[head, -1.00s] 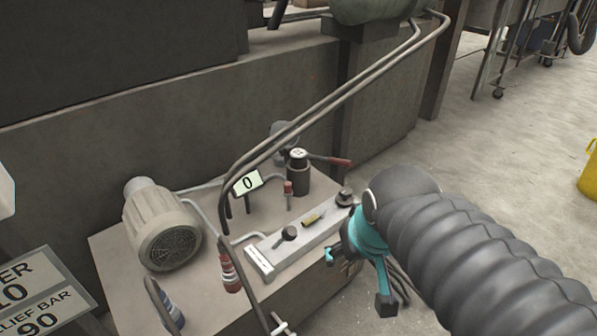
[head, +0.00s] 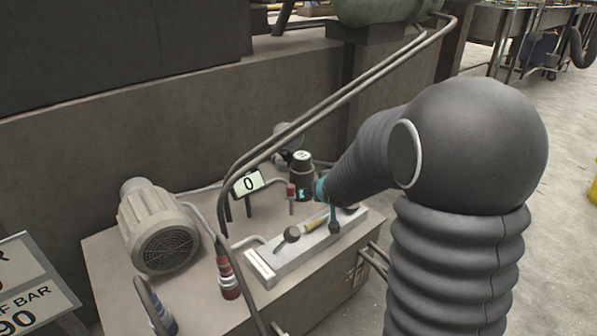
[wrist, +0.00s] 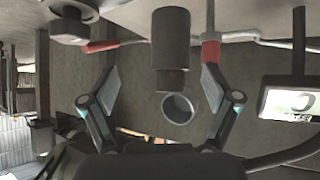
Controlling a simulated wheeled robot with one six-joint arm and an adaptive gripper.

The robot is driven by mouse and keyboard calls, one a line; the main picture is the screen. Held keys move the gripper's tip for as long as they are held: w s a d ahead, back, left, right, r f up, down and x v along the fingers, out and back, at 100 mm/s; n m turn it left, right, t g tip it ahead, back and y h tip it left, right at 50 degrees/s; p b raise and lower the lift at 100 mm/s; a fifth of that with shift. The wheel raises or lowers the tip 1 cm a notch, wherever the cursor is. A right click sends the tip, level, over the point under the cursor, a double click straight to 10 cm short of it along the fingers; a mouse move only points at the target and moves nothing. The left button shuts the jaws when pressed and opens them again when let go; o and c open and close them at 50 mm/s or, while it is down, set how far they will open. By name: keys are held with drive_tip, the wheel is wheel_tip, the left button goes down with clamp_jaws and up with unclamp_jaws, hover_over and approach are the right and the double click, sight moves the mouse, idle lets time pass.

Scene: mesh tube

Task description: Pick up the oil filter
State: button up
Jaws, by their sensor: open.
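The oil filter appears to be the dark upright cylinder with a pale top (head: 302,169) on the back part of the hydraulic unit. My gripper (head: 320,192) is beside its right side in the head view, with one finger pointing down over the grey block. The wrist view looks upside down; there the dark cylinder (wrist: 171,50) lies between the two spread fingers of my gripper (wrist: 161,88). A clear gap shows on both sides of it. The gripper is open and holds nothing. My arm hides part of the unit behind the gripper.
The unit's top (head: 205,300) carries a motor (head: 158,232), a "0" display (head: 248,183) and a grey block with knobs (head: 275,262). A red-banded fitting (head: 228,277) stands in front. Long bent pipes (head: 340,95) pass above, and a wall (head: 130,135) stands behind.

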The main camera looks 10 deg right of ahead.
sight(303, 158)
drive_tip(key=w+a+r+t+y, duration=0.1)
drive_tip(key=w+a+r+t, duration=0.1)
drive_tip(key=w+r+t, duration=0.3)
drive_tip(key=shift+g, duration=0.8)
drive_tip(key=x, duration=1.2)
drive_tip(key=shift+w+d+r, duration=0.25)
drive_tip(key=shift+r, duration=0.05)
clamp_jaws()
